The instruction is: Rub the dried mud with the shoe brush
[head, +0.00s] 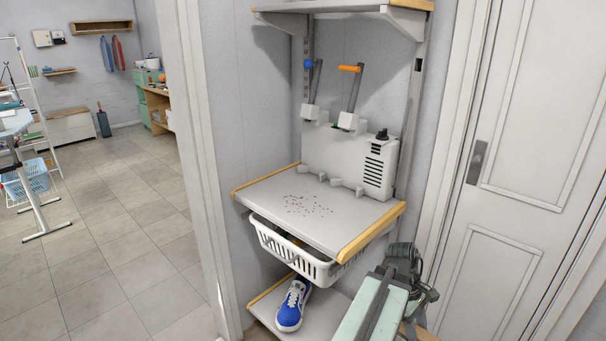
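A patch of small dark specks, which looks like the dried mud (307,206), lies on the grey top of the middle shelf (262,192). I cannot make out a shoe brush in this view. My gripper (404,256) shows at the lower right, at the end of my pale green arm. It is right of the shelf's front corner and apart from the specks. Its fingers are small and overlap other grey parts, so I cannot tell whether they are open or shut, or whether they hold anything.
A white machine (335,153) with two levers, one blue-tipped and one orange-topped, stands at the shelf's back. A white basket (290,252) hangs under the shelf. A blue shoe (291,306) rests on the lower shelf (325,313). A white door (535,130) is at the right. Open tiled floor lies left.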

